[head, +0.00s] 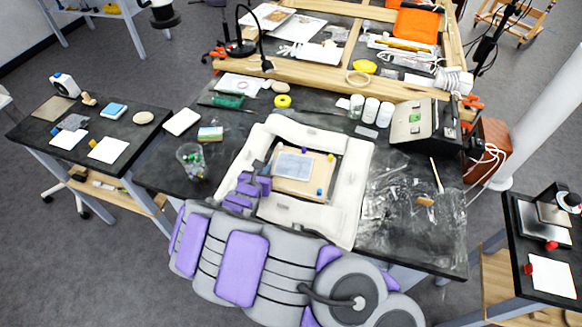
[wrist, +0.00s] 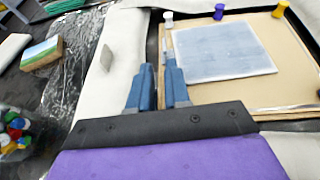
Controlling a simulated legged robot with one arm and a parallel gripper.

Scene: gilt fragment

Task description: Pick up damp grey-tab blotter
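A blue-grey, damp-looking sheet (head: 294,165), which I take for the blotter, lies flat on a tan board (head: 300,187) inside a white padded frame (head: 352,190). It also shows in the wrist view (wrist: 222,50). I cannot make out a grey tab on the sheet itself; a small grey tab (wrist: 109,59) sits on the white padding in the wrist view. My gripper (head: 268,174) is at the left edge of the board, left of the sheet and apart from it. In the wrist view my gripper's blue fingers (wrist: 159,78) have a narrow gap with nothing held between them.
Pushpins, including a white one (wrist: 168,17) and a purple one (wrist: 219,11), stand around the sheet. A cup of pins (head: 192,160) and a small box (head: 210,134) are to the left. Crumpled clear film (head: 400,195) covers the bench right of the frame.

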